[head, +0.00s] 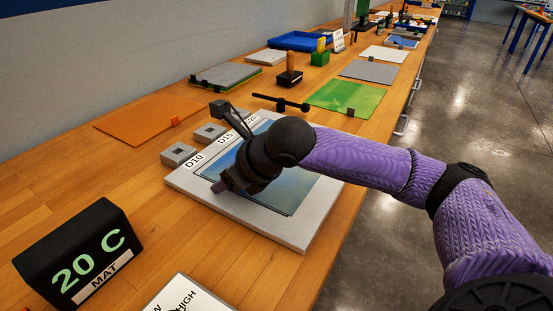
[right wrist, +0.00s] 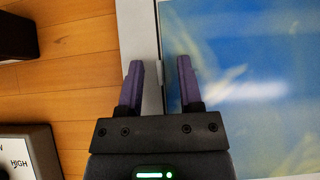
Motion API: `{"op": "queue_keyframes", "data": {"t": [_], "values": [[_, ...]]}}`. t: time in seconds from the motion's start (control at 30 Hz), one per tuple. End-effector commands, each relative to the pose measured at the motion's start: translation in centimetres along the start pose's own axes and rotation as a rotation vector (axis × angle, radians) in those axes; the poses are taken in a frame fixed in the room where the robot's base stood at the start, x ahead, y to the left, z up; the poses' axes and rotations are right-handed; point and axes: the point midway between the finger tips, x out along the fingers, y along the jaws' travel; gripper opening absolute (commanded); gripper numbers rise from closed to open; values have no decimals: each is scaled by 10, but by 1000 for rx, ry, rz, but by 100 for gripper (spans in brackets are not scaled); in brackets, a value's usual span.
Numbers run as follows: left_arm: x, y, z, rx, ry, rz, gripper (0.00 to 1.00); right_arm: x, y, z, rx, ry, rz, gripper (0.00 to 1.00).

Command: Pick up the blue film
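The blue film (head: 292,192) lies flat on a light grey plate (head: 285,232) on the wooden bench, in the middle of the head view. My right gripper (head: 221,187) is low over its left edge and hides part of it. In the right wrist view the two purple fingers of my right gripper (right wrist: 160,62) stand apart, on either side of a small grey tab (right wrist: 160,76) at the edge of the blue film (right wrist: 250,70). Whether the fingers touch the tab cannot be told. My left gripper is not in view.
Small grey blocks (head: 178,154) with labels line the plate's far left side, beside a raised black clamp arm (head: 232,120). A black 20 C display (head: 80,257) stands front left. A green sheet (head: 345,98) and an orange mat (head: 147,119) lie behind. Bare bench lies left of the plate.

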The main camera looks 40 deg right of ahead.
Motion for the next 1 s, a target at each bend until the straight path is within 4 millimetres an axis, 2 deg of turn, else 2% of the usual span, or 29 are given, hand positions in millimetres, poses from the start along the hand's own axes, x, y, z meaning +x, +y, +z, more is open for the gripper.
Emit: {"op": "queue_keyframes", "data": {"t": [0.03, 0.2, 0.63, 0.73, 0.9, 1.0], "values": [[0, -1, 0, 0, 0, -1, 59, 0, 0, 0, 0, 0, 0, 34], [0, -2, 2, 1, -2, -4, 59, 0, 0, 0, 0, 0, 0, 0], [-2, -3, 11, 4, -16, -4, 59, -2, 0, 2, 0, -1, 0, 0], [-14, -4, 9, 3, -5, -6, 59, -17, 0, 17, -1, -7, -2, 0], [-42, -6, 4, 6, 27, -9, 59, -52, 0, 52, -1, -9, -1, 0], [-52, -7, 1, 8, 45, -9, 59, -66, 0, 66, 0, -7, -1, 0]]}}
